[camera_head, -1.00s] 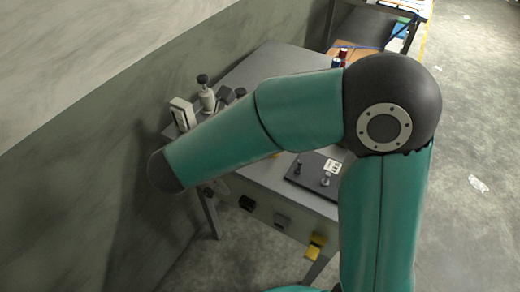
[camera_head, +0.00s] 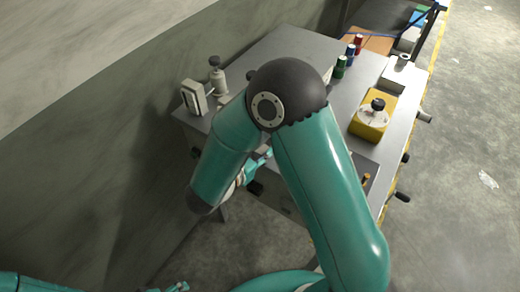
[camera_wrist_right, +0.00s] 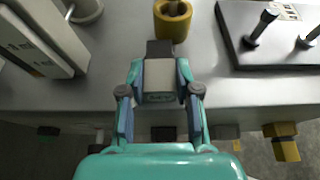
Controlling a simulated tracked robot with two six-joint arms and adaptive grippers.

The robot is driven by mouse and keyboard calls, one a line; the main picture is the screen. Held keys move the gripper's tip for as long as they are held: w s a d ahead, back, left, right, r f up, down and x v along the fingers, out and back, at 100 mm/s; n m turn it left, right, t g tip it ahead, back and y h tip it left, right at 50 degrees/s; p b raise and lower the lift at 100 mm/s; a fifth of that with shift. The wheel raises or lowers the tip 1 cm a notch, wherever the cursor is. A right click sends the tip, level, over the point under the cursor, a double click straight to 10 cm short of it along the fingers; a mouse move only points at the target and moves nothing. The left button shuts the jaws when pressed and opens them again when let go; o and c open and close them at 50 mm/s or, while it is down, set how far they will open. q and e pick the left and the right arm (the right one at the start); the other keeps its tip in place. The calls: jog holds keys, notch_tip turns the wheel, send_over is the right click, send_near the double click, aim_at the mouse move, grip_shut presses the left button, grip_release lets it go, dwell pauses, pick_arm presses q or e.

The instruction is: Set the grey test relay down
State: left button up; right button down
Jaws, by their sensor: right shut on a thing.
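The grey test relay (camera_wrist_right: 161,78), a small light-grey block with a dark end, is between the fingers of my right gripper (camera_wrist_right: 160,84) in the right wrist view. The gripper is shut on it. The relay appears over the front part of the grey bench top (camera_wrist_right: 112,82); I cannot tell whether it touches the surface. In the head view my right arm hides the relay and most of the right gripper. Teal parts at the bottom edge of the head view appear to be my left gripper (camera_head: 178,287); its fingers are too cut off to read.
A yellow cylinder (camera_wrist_right: 173,27) stands just beyond the relay. A black plate with posts (camera_wrist_right: 238,45) lies right of it, and a white meter box (camera_wrist_right: 42,42) stands left. A yellow box with a black knob (camera_head: 370,117) and coloured spools (camera_head: 345,62) sit farther along the bench.

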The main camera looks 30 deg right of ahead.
jog(key=shift+s, duration=0.1)
jog(key=shift+f+b, duration=0.2)
jog(key=shift+b, duration=0.1)
jog(key=c, duration=0.8)
grip_release()
